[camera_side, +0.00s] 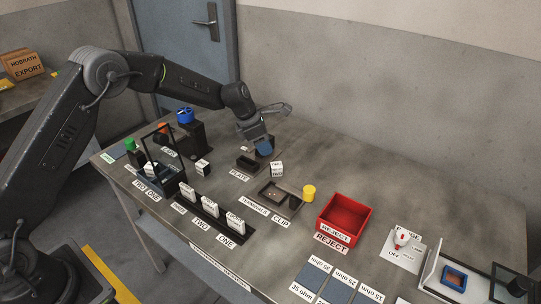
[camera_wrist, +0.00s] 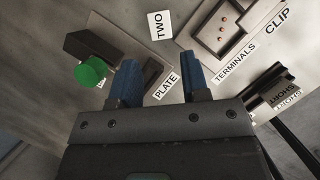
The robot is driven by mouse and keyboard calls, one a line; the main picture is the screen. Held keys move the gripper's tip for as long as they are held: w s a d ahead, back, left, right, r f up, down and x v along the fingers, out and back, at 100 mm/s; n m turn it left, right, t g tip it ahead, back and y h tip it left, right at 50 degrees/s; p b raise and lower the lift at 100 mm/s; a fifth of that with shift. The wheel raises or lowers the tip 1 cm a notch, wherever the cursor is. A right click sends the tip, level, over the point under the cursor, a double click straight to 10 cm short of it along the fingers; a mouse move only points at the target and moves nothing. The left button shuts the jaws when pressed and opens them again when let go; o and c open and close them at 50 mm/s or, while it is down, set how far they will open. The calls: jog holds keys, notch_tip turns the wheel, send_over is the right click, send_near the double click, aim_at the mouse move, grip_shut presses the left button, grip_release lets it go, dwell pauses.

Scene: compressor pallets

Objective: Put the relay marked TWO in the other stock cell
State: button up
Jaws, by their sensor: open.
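A small white cube marked TWO (camera_side: 277,168) stands on the table by the PLATE fixture (camera_side: 247,163). In the wrist view its TWO face (camera_wrist: 158,25) shows beyond my fingertips, with nothing between them. My gripper (camera_side: 263,148) is open, low over the PLATE fixture, just left of and behind that cube; its blue fingers also show in the wrist view (camera_wrist: 160,78). A dark framed holder (camera_side: 170,188) at the left has floor labels TWO and ONE in front and a white cube (camera_side: 151,169) inside. Which cells are stock cells I cannot tell.
A second white cube (camera_side: 202,168) stands right of the holder. A dark rack (camera_side: 210,222) holds several white tagged pieces. A TERMINALS tray (camera_side: 270,197), yellow cylinder (camera_side: 309,193) and red REJECT bin (camera_side: 344,218) lie to the right.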

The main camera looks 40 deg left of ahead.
jog(key=s+r+m+t+y, duration=0.1)
jog(key=s+r+m, duration=1.1)
jog(key=s+r, duration=0.55)
jog(key=s+r+m+y, duration=0.1)
jog(key=s+r+m, duration=0.3)
jog(key=s+m, duration=0.3)
jog(key=s, duration=0.2)
jog(key=shift+s+a+r+t, duration=0.15)
jog(key=shift+s+r+t, duration=0.05)
jog(key=shift+s+t, duration=0.1)
jog(key=shift+o, duration=0.4)
jog(key=s+a+f+m+y, duration=0.1)
jog(key=s+f+m, duration=0.1)
jog(key=s+m, duration=0.5)
jog(key=s, duration=0.4)
jog(key=shift+s+m+t, duration=0.25)
jog(key=shift+m+t, duration=0.05)
jog(key=shift+t, duration=0.1)
jog(key=o, duration=0.3)
jog(key=shift+s+f, duration=0.15)
jog(key=shift+s, duration=0.05)
